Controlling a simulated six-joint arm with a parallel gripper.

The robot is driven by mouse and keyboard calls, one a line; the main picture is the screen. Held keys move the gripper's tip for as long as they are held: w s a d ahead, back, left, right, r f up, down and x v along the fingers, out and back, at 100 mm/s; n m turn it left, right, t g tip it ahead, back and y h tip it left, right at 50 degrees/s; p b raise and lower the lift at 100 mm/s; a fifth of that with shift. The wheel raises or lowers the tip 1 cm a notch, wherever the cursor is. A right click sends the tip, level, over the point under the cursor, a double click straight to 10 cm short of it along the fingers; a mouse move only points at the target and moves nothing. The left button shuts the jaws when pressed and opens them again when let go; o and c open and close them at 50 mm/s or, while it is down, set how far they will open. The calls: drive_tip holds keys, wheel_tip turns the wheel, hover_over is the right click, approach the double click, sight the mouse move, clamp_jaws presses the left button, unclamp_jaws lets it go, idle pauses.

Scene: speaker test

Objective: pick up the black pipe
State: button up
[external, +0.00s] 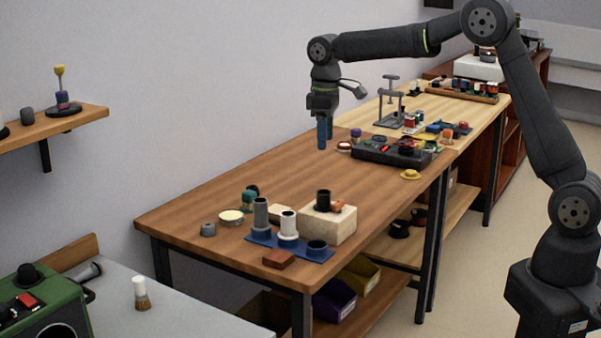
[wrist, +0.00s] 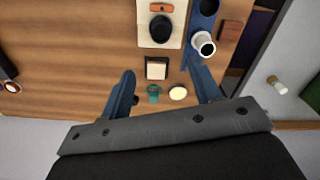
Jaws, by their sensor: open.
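The black pipe (external: 323,199) stands upright on a pale cream block (external: 330,228) near the front end of the wooden table. In the wrist view the black pipe (wrist: 161,30) shows from above as a dark round shape on the cream block (wrist: 146,42), at the top centre beyond my fingertips. My gripper (external: 322,134) hangs above the table, higher than the pipe and farther back along the table. Its two blue fingers (wrist: 166,82) are apart with nothing held between them.
An orange piece (external: 338,206) lies beside the pipe on the block. A blue tray (external: 262,240) holds a grey pipe (external: 261,214) and a white pipe (external: 289,224). A dark electronics box (external: 372,155) stands farther back. The middle of the tabletop is clear.

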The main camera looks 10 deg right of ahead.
sight(324, 192)
wheel_tip(324, 192, down, 16)
drive_tip(key=c, duration=1)
